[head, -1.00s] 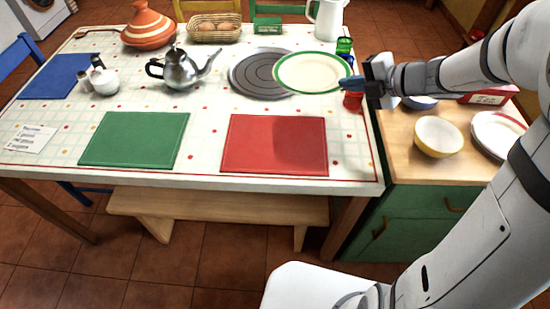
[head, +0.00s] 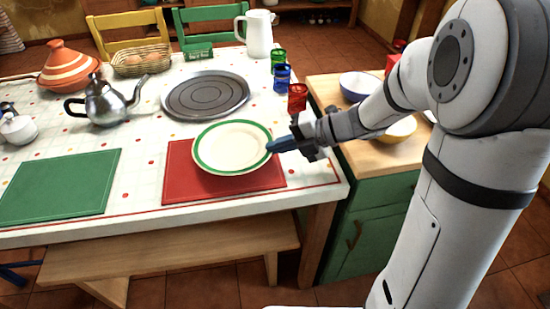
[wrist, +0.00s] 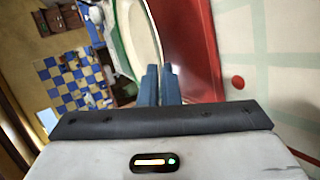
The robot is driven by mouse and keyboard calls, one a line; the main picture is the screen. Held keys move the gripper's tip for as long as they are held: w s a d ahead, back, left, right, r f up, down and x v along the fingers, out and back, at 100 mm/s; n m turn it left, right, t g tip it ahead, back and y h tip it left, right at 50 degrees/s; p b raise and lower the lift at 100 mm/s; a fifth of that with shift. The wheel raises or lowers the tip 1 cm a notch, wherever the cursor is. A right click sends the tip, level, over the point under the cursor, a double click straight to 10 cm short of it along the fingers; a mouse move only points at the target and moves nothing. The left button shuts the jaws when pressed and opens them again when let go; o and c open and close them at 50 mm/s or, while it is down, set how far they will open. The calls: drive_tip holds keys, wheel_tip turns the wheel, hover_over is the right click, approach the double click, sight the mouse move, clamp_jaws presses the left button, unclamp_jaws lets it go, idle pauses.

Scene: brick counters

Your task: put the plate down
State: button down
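The plate (head: 232,146) is white with a green rim. In the head view it lies level over the red placemat (head: 178,187), covering the mat's middle and reaching past its back edge. I cannot tell whether it touches the mat. My gripper (head: 283,146) is shut on the plate's right rim. In the wrist view the blue fingertips (wrist: 162,84) are close together at the plate's edge (wrist: 141,28), with the red placemat (wrist: 191,45) to the right.
A grey round trivet (head: 206,95) lies behind the plate. Red (head: 297,97), blue (head: 282,77) and green (head: 278,60) glasses stand behind my gripper. A green placemat (head: 60,185) lies left. A wooden counter with bowls (head: 358,86) is right.

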sight(278, 165)
wheel_tip(278, 165, down, 3)
drive_tip(key=shift+f+b, duration=0.2)
drive_tip(key=shift+b, duration=0.3)
drive_tip(key=shift+r, duration=0.1)
drive_tip(key=c, duration=1.9)
unclamp_jaws()
drive_tip(key=shift+c, duration=0.2)
drive_tip(key=p+v, duration=0.2)
drive_tip(key=v, duration=1)
drive_tip(key=shift+p, duration=0.4)
